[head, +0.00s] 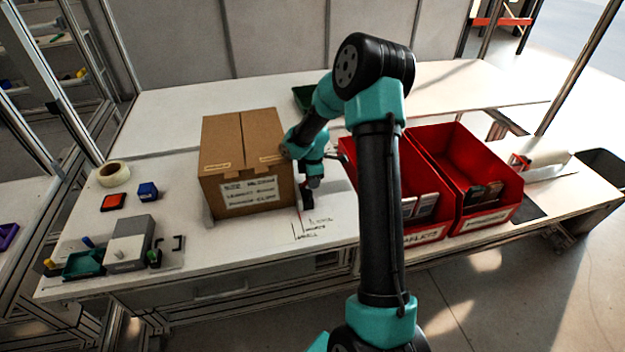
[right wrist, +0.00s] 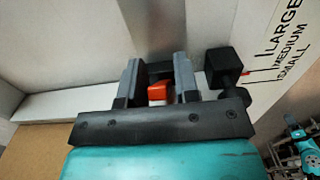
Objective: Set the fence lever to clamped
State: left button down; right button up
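My right gripper (head: 308,190) reaches down at the right side of the cardboard box (head: 243,150), close to the table. In the right wrist view its two grey fingers (right wrist: 158,78) stand apart around an orange-red piece (right wrist: 160,92), which looks like the tip of the fence lever. I cannot see firm contact on both sides. A dark bar shows behind that piece, and a black block (right wrist: 223,68) sits just right of the fingers. Whether the lever stands at clamped cannot be told. My left gripper is out of view.
Size marks reading large, medium and small (right wrist: 285,40) are on the white table beside the black block. Two red bins (head: 480,180) stand to the right. A tape roll (head: 113,174), a blue block (head: 148,191) and a grey device (head: 130,243) are at the left.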

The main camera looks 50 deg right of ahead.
grip_shut()
jog(key=shift+s+d+f+t+y, duration=0.15)
jog(key=shift+f+t+y, duration=0.3)
jog(key=shift+y, duration=0.3)
jog(key=shift+s+d+f+t+y, duration=0.1)
jog(key=shift+f+t+y, duration=0.15)
jog(key=shift+t+y, duration=0.4)
jog(key=shift+f+t+y, duration=0.35)
jog(key=shift+t+y, duration=0.05)
jog(key=shift+y, duration=0.5)
jog(key=shift+o, duration=1.5)
grip_release()
